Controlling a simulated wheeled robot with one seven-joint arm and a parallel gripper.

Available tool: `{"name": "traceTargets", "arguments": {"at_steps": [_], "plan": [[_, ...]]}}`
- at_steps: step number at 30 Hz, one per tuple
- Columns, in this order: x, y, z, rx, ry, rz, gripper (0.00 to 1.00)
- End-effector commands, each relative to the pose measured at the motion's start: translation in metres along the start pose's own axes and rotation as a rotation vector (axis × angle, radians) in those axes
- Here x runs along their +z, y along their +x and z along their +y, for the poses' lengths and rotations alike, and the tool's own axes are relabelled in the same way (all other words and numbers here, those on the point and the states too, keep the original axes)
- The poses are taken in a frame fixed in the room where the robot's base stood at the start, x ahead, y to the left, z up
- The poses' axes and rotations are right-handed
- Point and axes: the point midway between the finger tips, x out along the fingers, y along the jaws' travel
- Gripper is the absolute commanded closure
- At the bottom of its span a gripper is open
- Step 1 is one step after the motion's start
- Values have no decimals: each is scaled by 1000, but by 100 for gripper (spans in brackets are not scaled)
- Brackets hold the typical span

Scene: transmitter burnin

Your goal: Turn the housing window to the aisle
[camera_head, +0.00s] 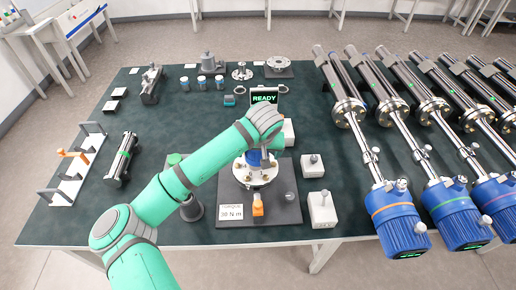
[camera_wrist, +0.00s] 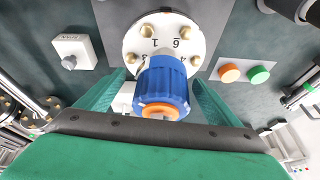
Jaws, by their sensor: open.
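The blue housing (camera_wrist: 165,82) stands on a white numbered flange (camera_wrist: 196,40) with brass bolts, and its orange end faces my wrist camera. In the head view a little of the blue housing (camera_head: 254,158) shows under my arm, above the flange (camera_head: 257,178). No display window is visible on it, so its facing cannot be told. My gripper (camera_wrist: 158,80) is open, with one green finger on each side of the housing. Finger contact cannot be seen. My wrist hides most of the gripper in the head view.
A READY display (camera_head: 264,97) stands behind the fixture, and a torque sign (camera_head: 231,211) in front. White boxes with knobs (camera_head: 322,210) are to the right. Several transmitters with blue heads (camera_head: 400,222) line the right side. A rack (camera_head: 78,165) stands at left.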

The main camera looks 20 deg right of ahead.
Motion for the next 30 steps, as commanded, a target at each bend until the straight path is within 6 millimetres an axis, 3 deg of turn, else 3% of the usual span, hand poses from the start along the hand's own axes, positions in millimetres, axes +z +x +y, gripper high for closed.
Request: {"name": "traceTargets", "arguments": {"at_steps": [7,18,20,27,30], "plan": [[0,25,-5,-3,-7,-1,13],[0,30,-3,-2,-4,0,13],[0,30,-3,-2,-4,0,23],[0,30,-3,-2,-4,0,80],[0,30,-3,2,2,1,85]]}}
